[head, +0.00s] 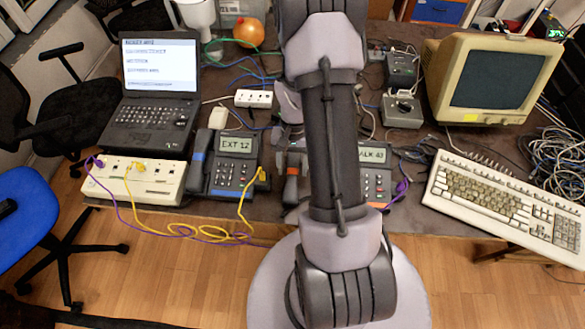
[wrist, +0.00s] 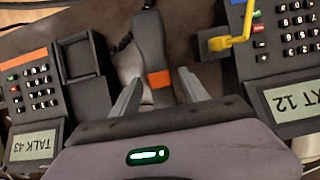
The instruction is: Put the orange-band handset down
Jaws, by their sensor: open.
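The orange-band handset (wrist: 150,45) is dark grey with an orange band. In the wrist view it lies between the two phones, beside the empty cradle (wrist: 82,60) of the TALK 43 phone (wrist: 32,90). My gripper (wrist: 160,78) is open, with one finger on each side of the handset near its band; whether either finger touches it I cannot tell. In the head view the handset (head: 292,183) shows left of my arm, beside the TALK 43 phone (head: 376,185), which my arm partly covers. The gripper's fingers are hidden there.
The EXT 12 phone (head: 233,170) stands to the left with its blue-band handset (head: 199,165) and a yellow plug (wrist: 230,40). A laptop (head: 155,110), white box (head: 135,180), monitor (head: 495,80) and keyboard (head: 500,205) crowd the table. Cables run around the phones.

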